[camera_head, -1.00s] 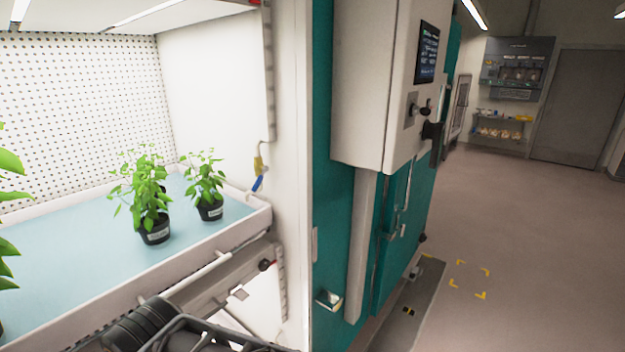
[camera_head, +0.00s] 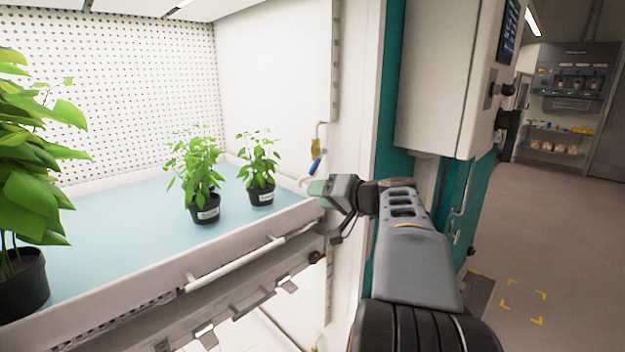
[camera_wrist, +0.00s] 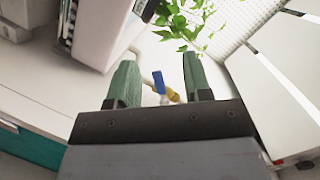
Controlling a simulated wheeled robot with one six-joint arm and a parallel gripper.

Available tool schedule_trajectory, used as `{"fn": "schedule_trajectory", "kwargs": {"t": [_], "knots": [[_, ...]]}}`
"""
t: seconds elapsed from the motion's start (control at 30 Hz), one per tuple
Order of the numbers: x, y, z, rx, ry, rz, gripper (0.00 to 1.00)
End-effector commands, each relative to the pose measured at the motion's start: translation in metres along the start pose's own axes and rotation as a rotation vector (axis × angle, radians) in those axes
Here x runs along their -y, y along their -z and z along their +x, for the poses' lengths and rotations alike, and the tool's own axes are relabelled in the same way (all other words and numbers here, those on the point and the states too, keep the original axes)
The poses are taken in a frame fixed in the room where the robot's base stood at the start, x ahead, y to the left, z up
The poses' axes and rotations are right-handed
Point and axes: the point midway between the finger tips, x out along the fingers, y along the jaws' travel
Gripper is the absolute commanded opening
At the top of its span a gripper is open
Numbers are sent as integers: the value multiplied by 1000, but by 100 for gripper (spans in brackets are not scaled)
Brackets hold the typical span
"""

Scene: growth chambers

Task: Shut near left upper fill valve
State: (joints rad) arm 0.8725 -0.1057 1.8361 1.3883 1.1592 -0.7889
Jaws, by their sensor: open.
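The fill valve has a blue lever handle (camera_head: 315,166) and sits on a white pipe by the right wall of the chamber opening, just above the tray's right end. The handle slants in the head view. My gripper (camera_head: 318,188) is just below and to the right of the handle. In the wrist view the blue handle (camera_wrist: 158,82) and the brass-yellow valve body (camera_wrist: 173,96) show between the two open green fingers (camera_wrist: 159,70). I see no clear contact, and the exact distance to the handle cannot be told.
A pale blue tray (camera_head: 110,245) with a white rim holds several potted plants, with a small one (camera_head: 260,170) nearest the valve. A white pipe runs along the tray's front. A control box (camera_head: 440,80) juts out right of the chamber. The floor at right is clear.

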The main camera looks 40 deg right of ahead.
Motion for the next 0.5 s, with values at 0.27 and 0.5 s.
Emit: {"fn": "schedule_trajectory", "kwargs": {"t": [0.27, 0.5], "knots": [[-29, 63, -36, -239, 77, -39, 46], [-23, 77, -2, -250, 85, -41, 46]]}}
